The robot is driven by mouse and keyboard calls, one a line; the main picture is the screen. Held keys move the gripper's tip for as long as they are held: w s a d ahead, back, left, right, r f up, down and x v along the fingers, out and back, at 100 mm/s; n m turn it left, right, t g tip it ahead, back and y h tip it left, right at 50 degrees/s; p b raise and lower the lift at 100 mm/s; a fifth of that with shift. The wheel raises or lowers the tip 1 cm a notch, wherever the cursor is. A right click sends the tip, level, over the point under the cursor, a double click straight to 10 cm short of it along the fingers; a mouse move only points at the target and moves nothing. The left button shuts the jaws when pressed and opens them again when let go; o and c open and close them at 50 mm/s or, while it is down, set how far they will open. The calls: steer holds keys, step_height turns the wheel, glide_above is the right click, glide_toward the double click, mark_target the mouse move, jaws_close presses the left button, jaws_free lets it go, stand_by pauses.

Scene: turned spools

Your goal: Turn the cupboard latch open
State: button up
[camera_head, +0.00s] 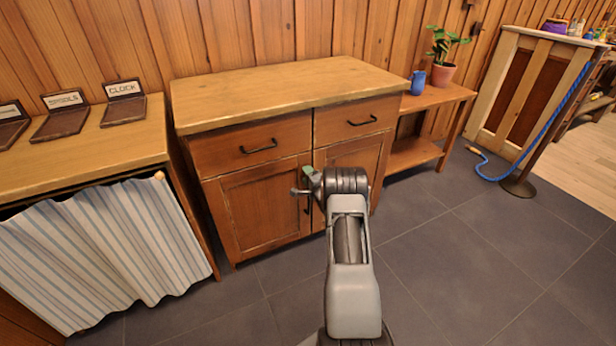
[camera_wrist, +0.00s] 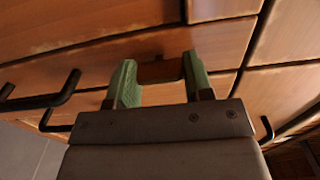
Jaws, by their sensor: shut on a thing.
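The wooden cupboard (camera_head: 252,205) stands against the plank wall, with two drawers above two doors that look shut. My gripper (camera_head: 307,179) is at the cupboard front, near where the doors meet below the drawers. In the wrist view, the green fingers of my gripper (camera_wrist: 158,82) are on either side of a small brown wooden latch (camera_wrist: 159,72) and shut on it. The latch lies close against the cupboard front. In the head view my gripper and wrist hide the latch, so its turn angle is hard to tell.
Black handles are on the drawers, such as the left drawer handle (camera_head: 259,146). A striped-curtain counter (camera_head: 85,140) stands at left. A side table (camera_head: 437,97) at right holds a blue mug (camera_head: 417,83) and a potted plant (camera_head: 443,73).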

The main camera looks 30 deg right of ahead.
steer(key=o, duration=0.9)
steer(key=s+p, duration=0.1)
steer(key=s, duration=0.3)
steer(key=s+a+p, duration=0.1)
steer(key=s, duration=0.4)
steer(key=s+p, duration=0.1)
steer(key=s, duration=0.3)
steer(key=shift+s+a+p, duration=0.35)
steer(key=shift+a+p, duration=0.05)
